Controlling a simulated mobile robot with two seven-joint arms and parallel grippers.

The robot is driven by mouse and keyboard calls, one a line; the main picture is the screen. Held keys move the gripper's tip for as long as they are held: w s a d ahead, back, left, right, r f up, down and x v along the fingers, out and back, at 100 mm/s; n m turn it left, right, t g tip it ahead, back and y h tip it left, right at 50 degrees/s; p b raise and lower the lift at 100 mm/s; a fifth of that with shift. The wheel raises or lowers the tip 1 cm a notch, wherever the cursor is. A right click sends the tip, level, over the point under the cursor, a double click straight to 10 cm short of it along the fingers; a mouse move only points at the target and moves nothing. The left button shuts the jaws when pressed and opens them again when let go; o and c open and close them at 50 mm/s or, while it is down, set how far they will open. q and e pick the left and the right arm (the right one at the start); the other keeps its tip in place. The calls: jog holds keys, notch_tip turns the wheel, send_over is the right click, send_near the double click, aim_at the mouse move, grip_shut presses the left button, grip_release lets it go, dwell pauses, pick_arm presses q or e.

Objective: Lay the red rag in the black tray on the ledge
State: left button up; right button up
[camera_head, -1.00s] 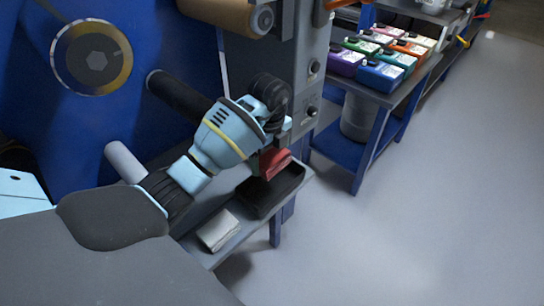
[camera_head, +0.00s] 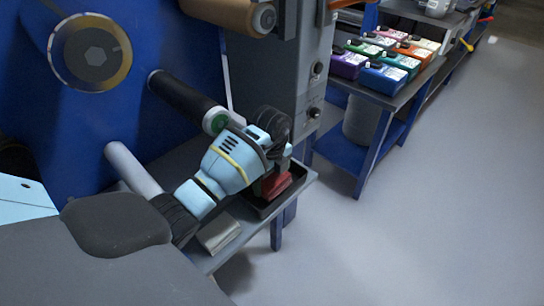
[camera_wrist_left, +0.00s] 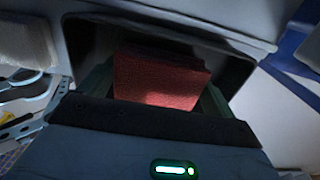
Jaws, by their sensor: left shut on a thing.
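The red rag (camera_head: 274,184) is a folded block held in my left gripper (camera_head: 270,180). It also shows in the left wrist view (camera_wrist_left: 158,80), between the two fingers. The black tray (camera_head: 290,198) sits on the grey ledge (camera_head: 240,240); its dark wall also shows around the rag in the left wrist view (camera_wrist_left: 238,70). The rag is over or inside the tray's opening; I cannot tell whether it touches the bottom. My left gripper is shut on the rag, and its wrist hides the tray's far left part. My right gripper is not in view.
A folded pale grey cloth (camera_head: 219,232) lies on the ledge in front of the tray. A black roller (camera_head: 185,97) and a pale roller (camera_head: 132,168) stick out from the blue machine beside my arm. Open floor lies right.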

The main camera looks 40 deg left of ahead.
aim_at(272, 177)
pick_arm(q)
jog(key=shift+f, duration=0.85)
jog(key=shift+f, duration=0.15)
jog(key=o, duration=0.7)
jog(key=shift+r, duration=0.45)
notch_tip(272, 177, up, 10)
jog(key=p, duration=0.9)
jog(key=shift+r, duration=0.2)
jog(key=shift+r+p, duration=0.55)
jog(key=shift+p, duration=0.15)
